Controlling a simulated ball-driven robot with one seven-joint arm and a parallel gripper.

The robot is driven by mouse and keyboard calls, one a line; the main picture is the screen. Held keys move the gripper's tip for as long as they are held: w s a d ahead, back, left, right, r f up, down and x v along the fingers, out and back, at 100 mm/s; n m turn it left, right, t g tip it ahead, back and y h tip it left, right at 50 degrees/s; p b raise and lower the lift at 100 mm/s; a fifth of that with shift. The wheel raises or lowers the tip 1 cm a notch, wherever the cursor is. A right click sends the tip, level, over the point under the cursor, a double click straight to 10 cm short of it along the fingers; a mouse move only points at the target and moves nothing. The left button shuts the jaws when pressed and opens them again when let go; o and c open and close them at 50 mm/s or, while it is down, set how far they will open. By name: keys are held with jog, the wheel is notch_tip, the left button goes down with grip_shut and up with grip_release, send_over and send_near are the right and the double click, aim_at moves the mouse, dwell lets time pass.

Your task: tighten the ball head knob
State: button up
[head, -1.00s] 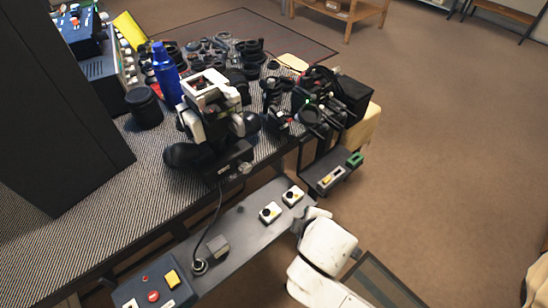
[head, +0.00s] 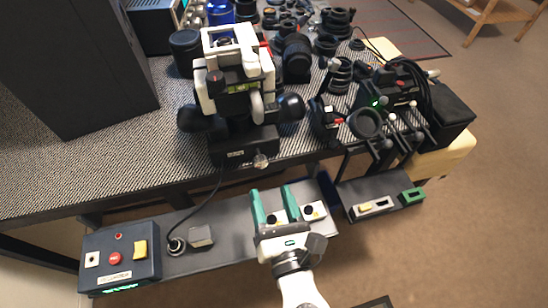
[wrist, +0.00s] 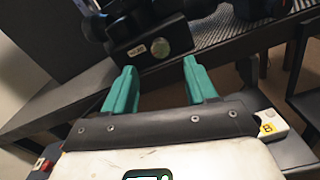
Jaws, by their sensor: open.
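A round pale knob (head: 261,161) sits on the front of a black base (head: 230,147) beneath a white-framed device (head: 232,62) at the bench edge. I take it for the ball head knob. It also shows in the wrist view (wrist: 159,47), beside a small label on the black base. My gripper (head: 273,193) has two green fingers, open and empty. It is in front of the base, over the lower shelf, with its tips pointing towards the bench. In the wrist view the knob lies beyond and between the fingertips (wrist: 160,66), apart from them.
The lower shelf (head: 225,257) carries a blue control box (head: 121,259) and white button units partly behind my gripper. A cable hangs to the shelf. Lens parts crowd the bench behind. A grey unit (head: 382,199) is at the right. Open floor lies further right.

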aim_at(262, 165)
jog(key=x, duration=0.9)
jog(key=shift+w, duration=0.15)
jog(key=c, duration=1.1)
jog(key=shift+o, duration=0.2)
